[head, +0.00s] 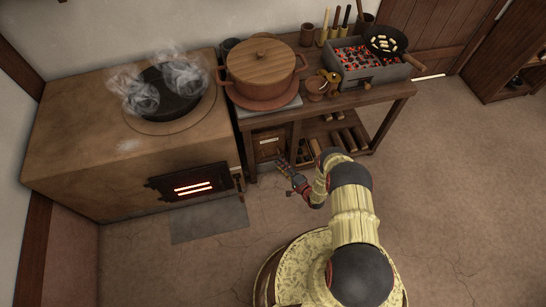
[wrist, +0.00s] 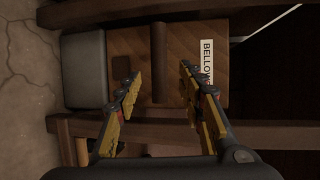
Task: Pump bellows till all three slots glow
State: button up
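The bellows (head: 268,142) is a wooden box with a white label, under the table beside the stove. In the wrist view the bellows (wrist: 215,85) shows its label and a dark upright bar (wrist: 159,62), which looks like a handle. My gripper (wrist: 160,75) is open, its yellow fingers spread to either side of the bar's line; whether they reach around it I cannot tell. In the head view my gripper (head: 283,162) is low in front of the bellows.
The clay stove (head: 80,150) carries a steaming dark pot (head: 168,95). The table (head: 388,98) holds a lidded pot (head: 262,70) and a coal brazier (head: 400,74) with a pan (head: 385,43). A table rail (wrist: 270,134) crosses near my fingers. The floor at right is clear.

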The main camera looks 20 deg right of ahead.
aim_at(274, 159)
jog(key=b+x, duration=0.2)
jog(key=x, duration=0.4)
jog(key=shift+w+f, duration=0.15)
jog(key=shift+f, duration=0.1)
jog(key=shift+w+a+b, duration=0.35)
jog(key=shift+w, duration=0.3)
jog(key=shift+c, duration=1.4)
grip_shut()
